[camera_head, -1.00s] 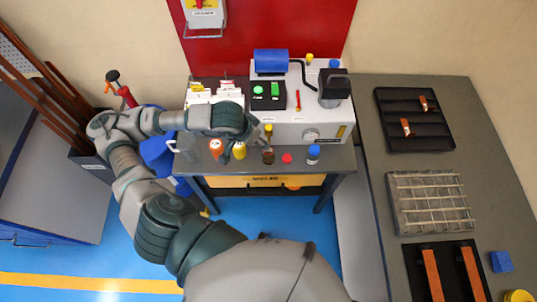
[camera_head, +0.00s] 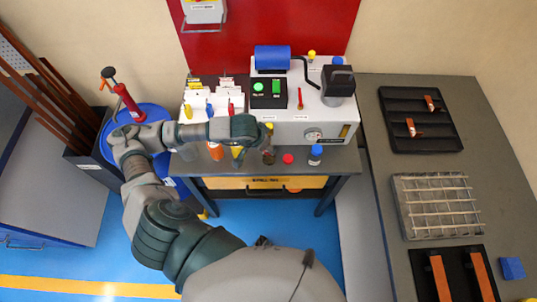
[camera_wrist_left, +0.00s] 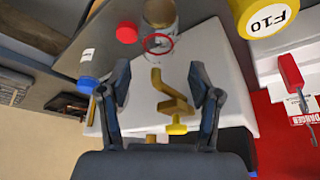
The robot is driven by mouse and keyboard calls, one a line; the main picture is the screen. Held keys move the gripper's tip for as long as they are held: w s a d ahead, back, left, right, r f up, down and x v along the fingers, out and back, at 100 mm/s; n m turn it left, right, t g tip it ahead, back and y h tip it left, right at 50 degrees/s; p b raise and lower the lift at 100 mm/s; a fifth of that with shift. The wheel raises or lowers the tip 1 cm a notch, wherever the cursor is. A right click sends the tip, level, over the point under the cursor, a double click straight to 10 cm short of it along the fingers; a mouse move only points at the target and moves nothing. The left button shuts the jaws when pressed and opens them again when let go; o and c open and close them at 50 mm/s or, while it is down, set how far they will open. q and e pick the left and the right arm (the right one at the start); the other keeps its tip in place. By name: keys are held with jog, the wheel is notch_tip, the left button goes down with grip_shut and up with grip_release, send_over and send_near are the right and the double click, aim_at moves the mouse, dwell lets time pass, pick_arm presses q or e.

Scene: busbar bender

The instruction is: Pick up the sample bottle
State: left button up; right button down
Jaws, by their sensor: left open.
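Beneath a brass tap (camera_head: 269,128) at the machine's front stands a small clear bottle with brown contents (camera_head: 269,157), which looks like the sample bottle; the task does not mark it. In the left wrist view a clear round jar (camera_wrist_left: 160,42) with a red ring, apparently this bottle, lies beyond my fingertips. My left gripper (camera_wrist_left: 160,84) is open, with the brass tap (camera_wrist_left: 172,100) showing between its fingers and nothing held. In the head view the left gripper (camera_head: 262,140) is close beside the tap and bottle, partly hiding them. My right gripper is not in view.
An orange-capped bottle (camera_head: 216,152) and a yellow container (camera_head: 237,156) stand left of the bottle. A red cap (camera_head: 287,158) and a blue-capped bottle (camera_head: 315,154) are to its right. The white machine (camera_head: 300,126) stands close behind.

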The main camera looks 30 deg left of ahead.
pick_arm(q)
jog(key=x, duration=0.4)
jog(key=shift+d+f, duration=0.1)
jog(key=shift+f, duration=0.1)
grip_shut()
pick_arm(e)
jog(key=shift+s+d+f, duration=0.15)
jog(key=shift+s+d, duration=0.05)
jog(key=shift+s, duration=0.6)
pick_arm(q)
jog(key=shift+r, duration=0.1)
